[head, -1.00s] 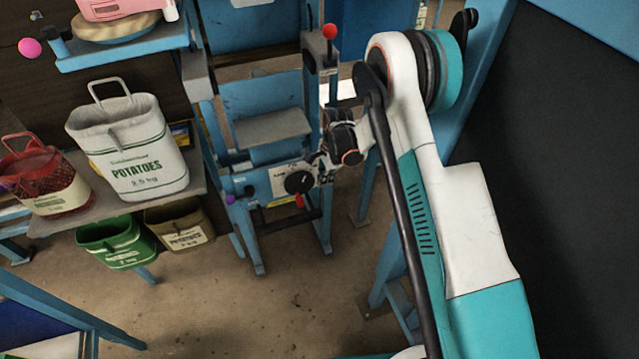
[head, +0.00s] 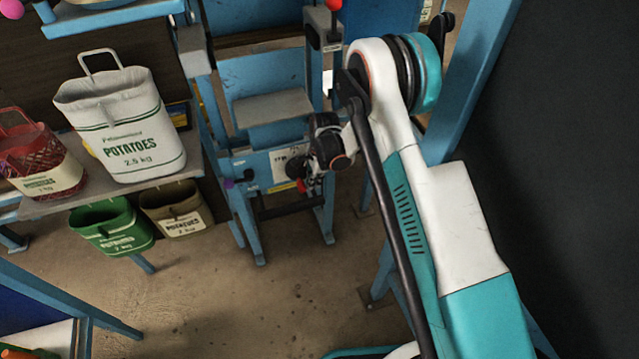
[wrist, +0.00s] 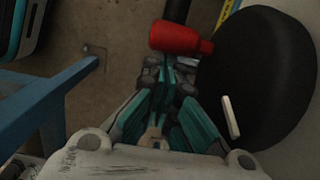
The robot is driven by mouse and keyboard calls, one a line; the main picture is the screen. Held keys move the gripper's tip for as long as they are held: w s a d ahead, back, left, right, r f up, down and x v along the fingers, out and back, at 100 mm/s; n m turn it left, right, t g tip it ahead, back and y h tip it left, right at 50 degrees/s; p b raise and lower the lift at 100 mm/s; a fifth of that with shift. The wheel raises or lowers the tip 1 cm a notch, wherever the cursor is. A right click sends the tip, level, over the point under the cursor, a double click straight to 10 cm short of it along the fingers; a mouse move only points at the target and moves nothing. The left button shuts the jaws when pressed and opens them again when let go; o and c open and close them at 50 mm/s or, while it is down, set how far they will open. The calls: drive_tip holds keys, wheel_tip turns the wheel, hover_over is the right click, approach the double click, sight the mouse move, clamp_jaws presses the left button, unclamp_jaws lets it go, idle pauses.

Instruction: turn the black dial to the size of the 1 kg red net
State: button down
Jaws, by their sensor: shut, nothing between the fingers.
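The black dial (head: 294,169) is on the blue machine's front panel, partly covered by my gripper in the head view. It looms large in the wrist view (wrist: 262,75), with a white pointer mark on its face. A red knob (wrist: 180,38) sits beside it. My gripper (wrist: 172,75) is shut and empty, its tips by the red knob and left of the dial; contact cannot be told. In the head view my gripper (head: 311,182) is at the panel's lower right. The red net sack (head: 38,160) stands on the left shelf, its label small. The dial's size marks are unreadable.
A white 2.5 kg potato sack (head: 122,125) stands beside the red net. A green sack (head: 112,227) and a brown sack (head: 177,208) hang below the shelf. A red-topped lever (head: 334,8) rises above the panel. Open floor lies in front of the machine.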

drive_tip(key=shift+s+a+f+g+y, duration=0.1)
drive_tip(key=shift+a+f+g+y, duration=0.05)
drive_tip(key=shift+y, duration=0.45)
drive_tip(key=shift+a+f+g+y, duration=0.15)
drive_tip(key=shift+y, duration=0.45)
drive_tip(key=shift+s+a+f, duration=0.1)
drive_tip(key=shift+a, duration=0.2)
drive_tip(key=shift+s+a+f, duration=0.1)
drive_tip(key=shift+a+f, duration=0.05)
drive_tip(key=shift+a, duration=0.15)
idle(1.9)
idle(1.3)
